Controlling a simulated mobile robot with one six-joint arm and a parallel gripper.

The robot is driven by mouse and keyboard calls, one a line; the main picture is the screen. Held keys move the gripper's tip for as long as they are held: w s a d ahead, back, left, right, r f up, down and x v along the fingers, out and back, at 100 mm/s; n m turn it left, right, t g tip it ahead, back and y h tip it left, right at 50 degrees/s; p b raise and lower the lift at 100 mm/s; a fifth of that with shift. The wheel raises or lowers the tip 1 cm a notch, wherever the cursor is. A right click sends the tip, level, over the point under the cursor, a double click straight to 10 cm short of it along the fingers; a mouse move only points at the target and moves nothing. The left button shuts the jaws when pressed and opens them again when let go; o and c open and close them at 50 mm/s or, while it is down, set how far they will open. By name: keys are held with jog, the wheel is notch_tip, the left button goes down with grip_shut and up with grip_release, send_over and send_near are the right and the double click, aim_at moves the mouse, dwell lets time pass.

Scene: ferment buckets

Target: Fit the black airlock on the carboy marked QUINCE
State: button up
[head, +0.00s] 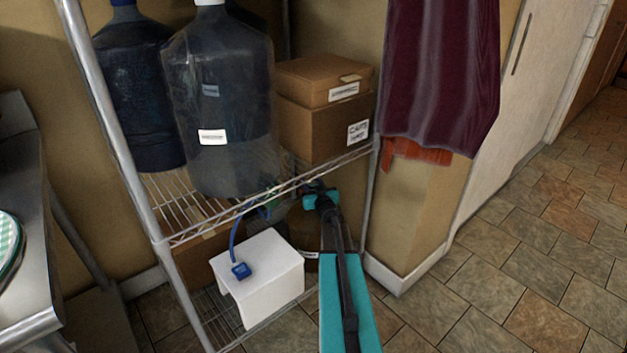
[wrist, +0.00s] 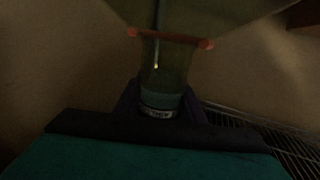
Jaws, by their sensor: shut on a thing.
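My gripper (head: 311,194) reaches in under the upper shelf's front edge. In the wrist view its jaws are shut on a greenish translucent thing (wrist: 163,75) with a narrow neck, a pale lettered band and a wider part above. The view is dark, and I cannot tell whether this is the black airlock. A large grey clear carboy (head: 220,105) with a white cap and label stands on the upper shelf. A dark blue carboy (head: 140,90) stands behind it to the left. Their labels are too small to read, so I cannot tell which is QUINCE.
The wire rack's upper shelf (head: 178,239) also holds stacked cardboard boxes (head: 318,128) at right. A white stool-like block (head: 268,286) with a blue corded thing (head: 240,270) stands lower down. A maroon cloth (head: 440,75) hangs at right. Tiled floor (head: 510,265) is clear at right.

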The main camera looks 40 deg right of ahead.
dwell(0.3)
jog(key=o, duration=1.1)
jog(key=shift+s+a, duration=0.1)
jog(key=shift+p+v, duration=1)
jog(key=shift+v, duration=5.75)
